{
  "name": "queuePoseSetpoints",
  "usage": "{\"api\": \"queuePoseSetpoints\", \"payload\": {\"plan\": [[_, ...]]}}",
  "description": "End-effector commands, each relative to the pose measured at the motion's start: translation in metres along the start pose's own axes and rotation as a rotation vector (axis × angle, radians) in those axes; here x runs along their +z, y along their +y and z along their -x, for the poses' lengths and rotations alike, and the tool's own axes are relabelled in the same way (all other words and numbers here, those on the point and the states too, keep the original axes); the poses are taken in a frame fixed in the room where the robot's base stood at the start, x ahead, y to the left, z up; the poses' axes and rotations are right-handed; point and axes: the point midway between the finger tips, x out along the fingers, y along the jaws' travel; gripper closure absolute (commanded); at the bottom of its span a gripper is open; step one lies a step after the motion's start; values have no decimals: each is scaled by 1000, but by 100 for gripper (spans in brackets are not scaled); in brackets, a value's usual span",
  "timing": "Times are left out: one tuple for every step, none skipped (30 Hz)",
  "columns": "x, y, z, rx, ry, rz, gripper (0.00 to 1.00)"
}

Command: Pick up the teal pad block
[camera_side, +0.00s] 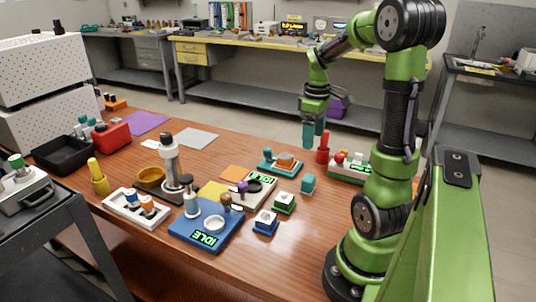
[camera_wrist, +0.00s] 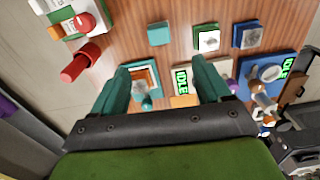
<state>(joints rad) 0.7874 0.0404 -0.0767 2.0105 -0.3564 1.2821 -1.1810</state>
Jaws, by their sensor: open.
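A small teal block (camera_side: 308,183) stands on the wooden table, right of a low teal device (camera_side: 268,167) that carries an orange-brown piece (camera_side: 287,160). In the wrist view the teal block (camera_wrist: 159,33) lies beyond my fingertips, at the top middle. The teal device shows partly between the fingers (camera_wrist: 143,98). My gripper (camera_side: 314,136) is open and empty, pointing down well above the table. In the wrist view its two teal fingers (camera_wrist: 163,70) stand wide apart and touch nothing.
A red cylinder (camera_side: 323,148) stands near the teal block, left of a green-and-white tray (camera_side: 347,172). Green (camera_side: 284,203) and blue (camera_side: 265,222) blocks stand in front. A blue IDLE device (camera_side: 200,238) is nearer the front edge. Bare table surrounds the teal block.

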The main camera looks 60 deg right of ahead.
Motion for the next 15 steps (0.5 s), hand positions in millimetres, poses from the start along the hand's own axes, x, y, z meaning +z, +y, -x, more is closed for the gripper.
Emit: {"api": "queuePoseSetpoints", "payload": {"plan": [[0, -1, -3, -4, -3, 17, 23], [0, -1, -5, -5, -3, 24, 23], [1, -2, -10, -6, -4, 29, 23], [1, -2, -15, -7, -5, 30, 23], [1, -2, -20, -8, -5, 29, 23], [1, -2, -28, -8, -5, 28, 23], [1, -2, -35, -9, -6, 28, 23], [1, -2, -42, -9, -6, 28, 23], [1, -2, -51, -9, -6, 27, 23], [1, -2, -58, -9, -6, 27, 23], [1, -3, -64, -9, -5, 27, 23], [1, -2, -73, -10, -6, 26, 23], [1, -2, -80, -9, -6, 27, 23], [0, -2, -85, -8, -5, 27, 23], [1, -3, -93, -9, -4, 26, 23]]}}
